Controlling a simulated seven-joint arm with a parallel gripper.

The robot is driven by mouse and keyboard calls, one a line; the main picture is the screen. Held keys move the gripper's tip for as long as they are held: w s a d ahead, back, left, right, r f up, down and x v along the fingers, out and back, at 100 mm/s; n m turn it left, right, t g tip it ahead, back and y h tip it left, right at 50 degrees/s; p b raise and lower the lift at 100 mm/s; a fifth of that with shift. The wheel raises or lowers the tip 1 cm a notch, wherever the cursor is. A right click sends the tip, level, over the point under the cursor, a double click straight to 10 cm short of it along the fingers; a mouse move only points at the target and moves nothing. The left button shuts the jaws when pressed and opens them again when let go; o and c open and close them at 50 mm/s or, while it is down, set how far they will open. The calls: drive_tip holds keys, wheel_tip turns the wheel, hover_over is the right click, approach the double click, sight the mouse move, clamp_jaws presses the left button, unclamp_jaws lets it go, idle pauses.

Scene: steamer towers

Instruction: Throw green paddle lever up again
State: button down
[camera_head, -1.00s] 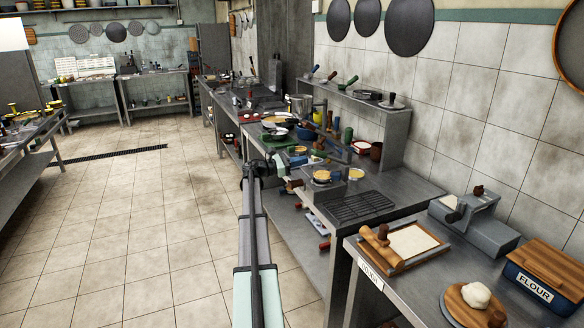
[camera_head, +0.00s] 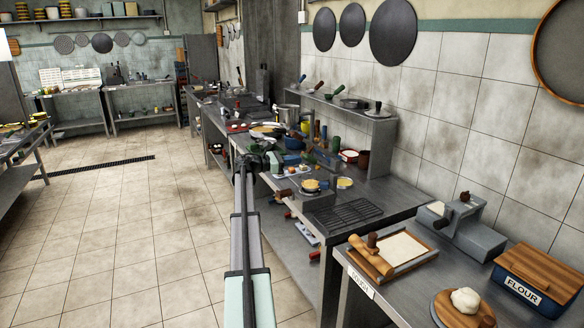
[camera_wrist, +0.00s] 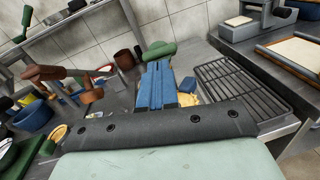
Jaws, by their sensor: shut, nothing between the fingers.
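My gripper (camera_wrist: 158,68) shows its blue fingers together, with nothing held between them. In the head view my gripper (camera_head: 273,160) is at the end of my outstretched arm, by the left edge of the middle counter. In the wrist view a rounded green piece (camera_wrist: 160,49) shows just beyond the fingertips; I cannot tell whether they touch. A flat green piece (camera_wrist: 22,160) lies at the lower left, partly cut off by the frame. I cannot tell which of these is the green paddle lever. In the head view the lever cannot be made out behind my gripper.
A black wire rack (camera_wrist: 240,85) lies right of the fingers. Brown knobbed handles (camera_wrist: 45,73) and a blue pot (camera_wrist: 33,115) stand to the left. A raised shelf (camera_head: 340,103) runs along the wall. The tiled floor (camera_head: 110,230) left of the counter is clear.

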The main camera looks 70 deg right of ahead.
drive_tip(key=shift+s+d+r, duration=0.2)
drive_tip(key=shift+r, duration=0.3)
drive_tip(key=shift+s+d+r, duration=0.15)
drive_tip(key=shift+s+r, duration=0.05)
drive_tip(key=shift+r, duration=0.3)
